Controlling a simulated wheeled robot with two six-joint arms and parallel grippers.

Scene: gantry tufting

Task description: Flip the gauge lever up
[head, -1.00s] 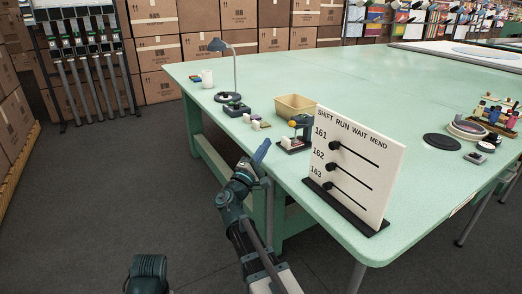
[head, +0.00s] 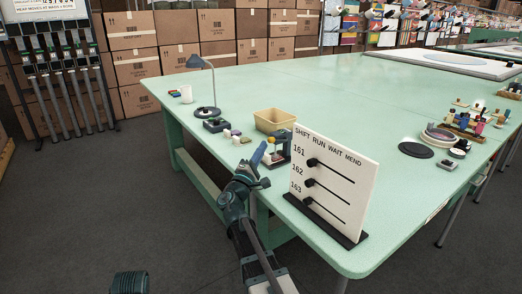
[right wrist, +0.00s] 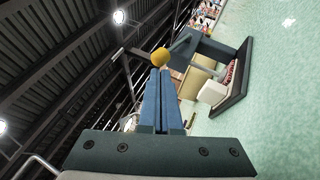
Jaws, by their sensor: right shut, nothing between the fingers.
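The gauge (head: 281,155) is a small dark teal device on a dark base near the table's front edge, left of the white board. It shows larger and tilted in the right wrist view (right wrist: 219,52), with a white block on its base. Its lever has a yellow ball knob (right wrist: 160,57), partly seen in the head view (head: 272,142). My right gripper (head: 262,147) has blue fingers, shut and empty. In the right wrist view its fingertips (right wrist: 159,77) lie right by the yellow knob; I cannot tell whether they touch.
The white board (head: 335,175) with sliders stands upright right of the gauge. A tan bin (head: 274,120) and a desk lamp (head: 208,90) stand behind and left. Small items lie beside my gripper. The middle of the green table (head: 340,95) is clear.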

